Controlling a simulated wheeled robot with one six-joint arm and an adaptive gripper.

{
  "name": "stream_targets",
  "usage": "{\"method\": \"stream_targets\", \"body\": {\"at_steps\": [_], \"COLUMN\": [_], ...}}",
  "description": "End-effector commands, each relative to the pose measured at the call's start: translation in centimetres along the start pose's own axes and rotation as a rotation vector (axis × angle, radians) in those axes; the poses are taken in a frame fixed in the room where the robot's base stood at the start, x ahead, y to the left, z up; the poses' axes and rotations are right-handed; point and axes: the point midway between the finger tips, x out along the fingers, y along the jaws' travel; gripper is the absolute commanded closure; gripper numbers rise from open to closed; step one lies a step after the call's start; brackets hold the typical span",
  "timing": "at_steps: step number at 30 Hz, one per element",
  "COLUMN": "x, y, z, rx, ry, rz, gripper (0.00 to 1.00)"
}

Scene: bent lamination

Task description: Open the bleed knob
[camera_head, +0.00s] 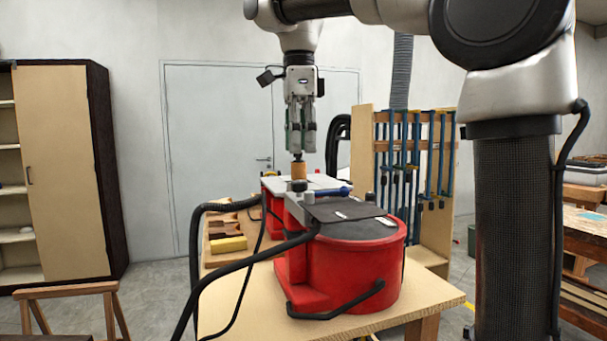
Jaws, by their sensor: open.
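A red machine (350,278) with a round drum and a grey top stands on the wooden table. Small fittings sit on its top: an orange-brown cylinder (299,171) with a dark base and a small dark tip, and a short knob-like fitting (309,196) nearer to me. I cannot tell for sure which of them is the bleed knob. My gripper (301,143) points straight down above the orange-brown cylinder, fingers a little apart and empty. Its fingertips appear close over the cylinder's top; whether they touch it is too small to tell.
Black hoses (235,268) loop along the left of the red machine. A blue-handled item (331,191) lies on its top. Wood blocks, one yellow (228,244), lie on the table at left. A clamp rack (408,150) stands behind at right. The table's front right corner (435,302) is bare.

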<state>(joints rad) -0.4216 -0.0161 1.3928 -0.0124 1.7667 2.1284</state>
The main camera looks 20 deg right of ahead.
Motion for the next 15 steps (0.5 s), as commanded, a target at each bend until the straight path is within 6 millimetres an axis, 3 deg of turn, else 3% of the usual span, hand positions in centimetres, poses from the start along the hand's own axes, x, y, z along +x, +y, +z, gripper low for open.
{"method": "stream_targets", "body": {"at_steps": [4,15], "x": [1.1,6.8], "y": [-0.1,0.0], "z": [0.2,0.1], "rx": [0.022,0.019], "ry": [0.003,0.002], "rz": [0.005,0.004], "gripper": [0.49,0.49]}}
